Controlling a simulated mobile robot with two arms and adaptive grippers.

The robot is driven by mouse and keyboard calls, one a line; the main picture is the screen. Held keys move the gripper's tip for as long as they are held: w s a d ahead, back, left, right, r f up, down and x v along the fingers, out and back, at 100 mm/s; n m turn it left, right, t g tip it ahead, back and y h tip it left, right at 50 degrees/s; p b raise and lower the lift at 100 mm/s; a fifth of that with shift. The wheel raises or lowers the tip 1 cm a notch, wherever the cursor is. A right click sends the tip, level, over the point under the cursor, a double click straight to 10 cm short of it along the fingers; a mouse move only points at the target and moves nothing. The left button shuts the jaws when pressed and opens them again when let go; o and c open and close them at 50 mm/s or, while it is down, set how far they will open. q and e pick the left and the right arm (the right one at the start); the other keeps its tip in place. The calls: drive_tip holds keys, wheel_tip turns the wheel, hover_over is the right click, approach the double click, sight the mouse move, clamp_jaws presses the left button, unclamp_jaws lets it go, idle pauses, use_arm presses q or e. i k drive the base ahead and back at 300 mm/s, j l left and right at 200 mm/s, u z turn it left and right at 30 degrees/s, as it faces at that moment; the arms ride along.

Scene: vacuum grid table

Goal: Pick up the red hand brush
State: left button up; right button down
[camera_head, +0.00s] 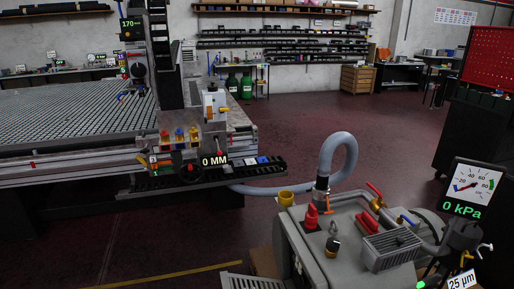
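I cannot make out a red hand brush in the head view. Several small red parts show, such as a red piece (311,217) on top of the grey pump unit (345,245), and they look like fittings or handles; none is clearly a brush. Neither of my grippers shows in this view.
A large grid table (70,110) with a machine column (164,60) stands at the left. A grey hose (343,155) loops up from the pump unit, front right. A gauge (471,187) reads 0 kPa. A dark cabinet (470,140) stands right. Open red floor (310,115) lies between.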

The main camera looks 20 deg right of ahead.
sight(368, 226)
drive_tip(key=z, duration=1.5)
